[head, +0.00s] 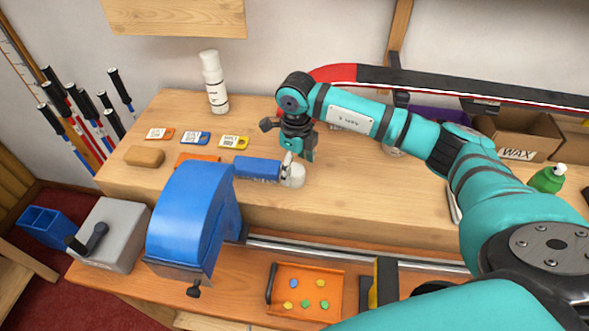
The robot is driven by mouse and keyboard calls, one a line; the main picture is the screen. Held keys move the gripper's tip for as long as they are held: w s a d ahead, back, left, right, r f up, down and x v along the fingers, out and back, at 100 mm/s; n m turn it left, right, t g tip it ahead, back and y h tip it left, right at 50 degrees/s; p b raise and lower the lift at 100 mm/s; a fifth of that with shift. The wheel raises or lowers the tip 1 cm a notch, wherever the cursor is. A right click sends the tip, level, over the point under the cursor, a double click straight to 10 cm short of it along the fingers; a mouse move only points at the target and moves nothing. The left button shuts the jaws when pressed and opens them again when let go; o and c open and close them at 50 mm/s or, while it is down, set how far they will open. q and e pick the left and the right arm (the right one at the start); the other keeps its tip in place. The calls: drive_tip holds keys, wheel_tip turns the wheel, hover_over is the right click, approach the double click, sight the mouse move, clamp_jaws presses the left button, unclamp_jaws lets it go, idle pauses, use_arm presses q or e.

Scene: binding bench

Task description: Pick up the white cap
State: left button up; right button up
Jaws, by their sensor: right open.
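A small white rounded thing (293,178), which looks like the white cap, lies on the wooden bench top near its front edge, at the right end of a blue brush. My right gripper (298,157) is open, pointing down just above and behind it. The fingers overlap its upper part in the picture, so I cannot tell whether they touch it. My left gripper is not in view.
The blue brush (257,168) and a big blue machine housing (190,225) stand close on the left. A white bottle (214,85) stands behind. Below is an orange tray (325,277) with coloured pieces. Bench right of the gripper is mostly clear.

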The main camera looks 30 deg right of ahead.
sight(295, 170)
wheel_tip(295, 170, down, 3)
drive_tip(key=shift+a+f+p, duration=0.15)
drive_tip(key=shift+p, duration=0.25)
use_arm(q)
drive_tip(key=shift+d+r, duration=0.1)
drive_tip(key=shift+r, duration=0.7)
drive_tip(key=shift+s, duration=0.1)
use_arm(e)
drive_tip(key=shift+c, duration=0.2)
drive_tip(key=c, duration=0.8)
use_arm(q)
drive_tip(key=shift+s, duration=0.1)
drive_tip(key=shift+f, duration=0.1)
